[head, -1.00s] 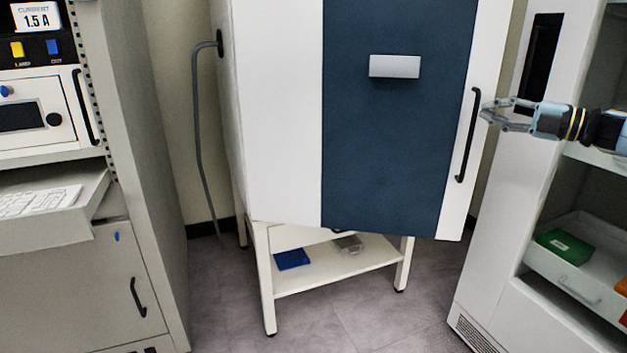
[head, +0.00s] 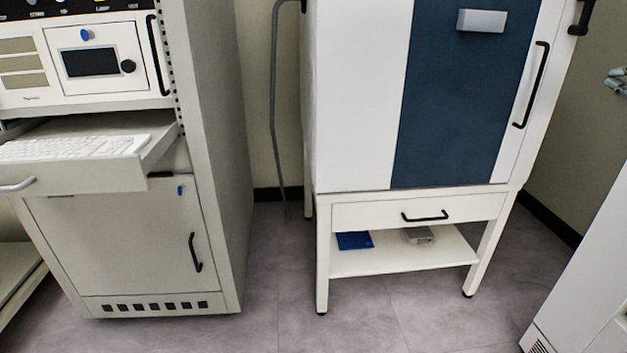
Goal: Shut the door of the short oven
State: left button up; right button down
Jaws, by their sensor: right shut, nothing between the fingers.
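The oven is a white cabinet (head: 357,95) with a dark blue front panel (head: 455,110), on a white stand at centre right. Its door lies against the body, with no clear gap; I cannot tell if it is latched. A black vertical handle (head: 532,85) is on the door's right part, and a pale block (head: 482,20) sits high on the blue panel. My right gripper (head: 617,82) is only partly in view at the right edge, shut and empty, apart from the door. My left gripper is not in view.
The stand has a drawer (head: 420,211) and a shelf (head: 400,260) with a blue item (head: 354,240) and a small grey box (head: 418,235). A grey equipment rack (head: 210,150) with a keyboard tray stands left. A white cabinet (head: 590,280) stands lower right. The floor between is clear.

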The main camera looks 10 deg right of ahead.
dwell(0.4)
jog(key=v, duration=1.2)
